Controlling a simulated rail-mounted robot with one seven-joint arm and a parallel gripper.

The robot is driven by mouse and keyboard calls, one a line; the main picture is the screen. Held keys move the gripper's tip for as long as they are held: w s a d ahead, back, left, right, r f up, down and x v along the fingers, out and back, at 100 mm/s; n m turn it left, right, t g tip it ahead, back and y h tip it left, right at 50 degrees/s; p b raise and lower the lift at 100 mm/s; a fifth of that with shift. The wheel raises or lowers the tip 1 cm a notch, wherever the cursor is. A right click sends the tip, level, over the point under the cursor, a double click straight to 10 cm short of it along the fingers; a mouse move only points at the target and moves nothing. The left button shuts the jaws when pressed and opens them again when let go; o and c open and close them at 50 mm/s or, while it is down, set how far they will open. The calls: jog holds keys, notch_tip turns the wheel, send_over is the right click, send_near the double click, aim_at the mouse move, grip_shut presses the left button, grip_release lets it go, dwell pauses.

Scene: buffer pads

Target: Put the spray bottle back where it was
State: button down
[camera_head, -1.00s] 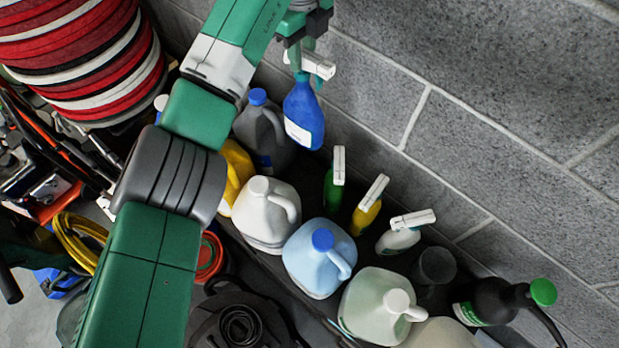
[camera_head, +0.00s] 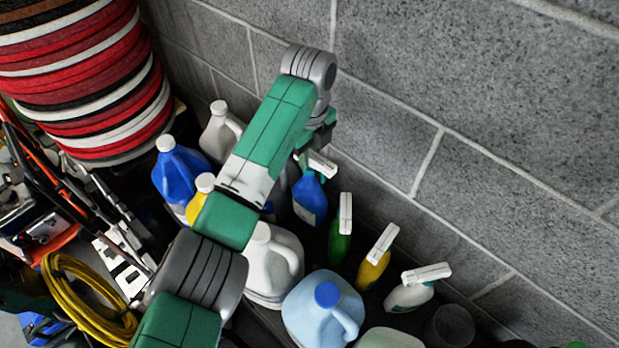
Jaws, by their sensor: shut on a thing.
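The blue spray bottle (camera_head: 310,200) with a white trigger head stands roughly upright at the far end of the row of spray bottles, close to the wall. My gripper (camera_head: 309,158) is shut on its top, around the white head. The forearm and wrist partly cover the fingers. Whether the bottle's base touches the shelf is hidden.
A green spray bottle (camera_head: 338,240), a yellow one (camera_head: 373,268) and a white one (camera_head: 409,295) line the wall to the right. White (camera_head: 279,273) and light-blue (camera_head: 315,312) jugs stand in front. A blue jug (camera_head: 177,178) and red pads (camera_head: 95,120) are left. The block wall (camera_head: 480,150) is behind.

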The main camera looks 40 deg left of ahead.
aim_at(310, 176)
jog(key=shift+f+p, duration=0.35)
jog(key=shift+f, duration=3.45)
jog(key=c, duration=1.7)
grip_release()
jog(key=shift+f, duration=0.25)
jog(key=o, duration=0.4)
jog(key=shift+o, duration=0.2)
jog(key=shift+r, duration=0.1)
notch_tip(310, 176, up, 12)
jog(key=shift+w+r+b, duration=0.1)
jog(key=shift+r+b, duration=0.05)
jog(key=shift+b, duration=0.7)
